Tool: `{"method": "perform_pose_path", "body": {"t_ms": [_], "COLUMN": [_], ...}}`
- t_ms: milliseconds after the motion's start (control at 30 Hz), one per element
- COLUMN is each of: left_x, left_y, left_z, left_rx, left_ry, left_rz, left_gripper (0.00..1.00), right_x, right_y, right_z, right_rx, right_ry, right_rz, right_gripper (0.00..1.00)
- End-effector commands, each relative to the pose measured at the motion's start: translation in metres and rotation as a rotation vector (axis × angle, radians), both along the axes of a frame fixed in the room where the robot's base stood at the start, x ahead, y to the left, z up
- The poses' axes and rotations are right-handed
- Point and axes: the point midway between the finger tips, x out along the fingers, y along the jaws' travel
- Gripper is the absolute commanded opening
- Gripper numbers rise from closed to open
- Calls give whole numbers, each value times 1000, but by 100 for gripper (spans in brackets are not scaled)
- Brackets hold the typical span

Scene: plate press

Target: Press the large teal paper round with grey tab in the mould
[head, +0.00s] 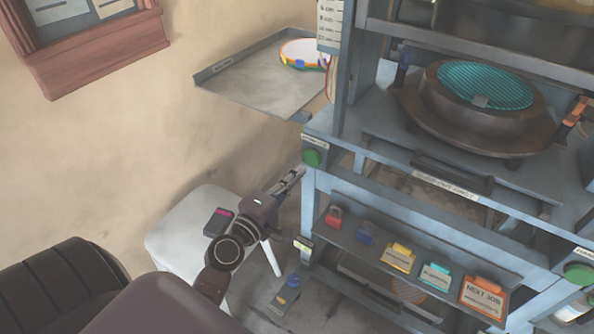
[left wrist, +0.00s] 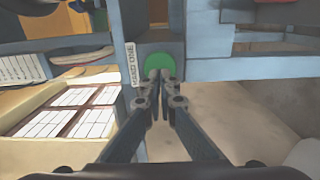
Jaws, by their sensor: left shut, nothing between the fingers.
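The teal ribbed paper round (head: 485,84) with a small grey tab (head: 480,101) lies in the round brown mould (head: 490,122) inside the press, at the upper right of the head view. My left gripper (head: 297,174) is shut and empty, just below and left of a green button (head: 312,157) on the press's left post. In the left wrist view the closed fingertips (left wrist: 160,76) overlap the lower part of this green button (left wrist: 160,61); whether they touch it I cannot tell. A second green button (head: 579,273) is at the right edge. My right gripper is not in view.
A grey side tray (head: 240,85) holds a white round with a coloured rim (head: 303,54). A shelf below the mould carries several coloured tabs and an orange "NEXT JOB" card (head: 483,297). A white stool (head: 175,235) stands beside my left arm.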

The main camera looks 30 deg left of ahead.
Motion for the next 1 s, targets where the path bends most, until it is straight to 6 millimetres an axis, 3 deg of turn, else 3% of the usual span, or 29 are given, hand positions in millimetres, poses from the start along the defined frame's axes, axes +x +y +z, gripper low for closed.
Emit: {"method": "perform_pose_path", "body": {"t_ms": [1000], "left_x": [18], "left_y": [0], "left_z": [0], "left_rx": [0], "left_ry": [0], "left_rz": [0], "left_gripper": [0], "right_x": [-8], "right_y": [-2], "right_z": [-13], "right_rx": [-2], "right_ry": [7], "right_rz": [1], "right_gripper": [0]}}
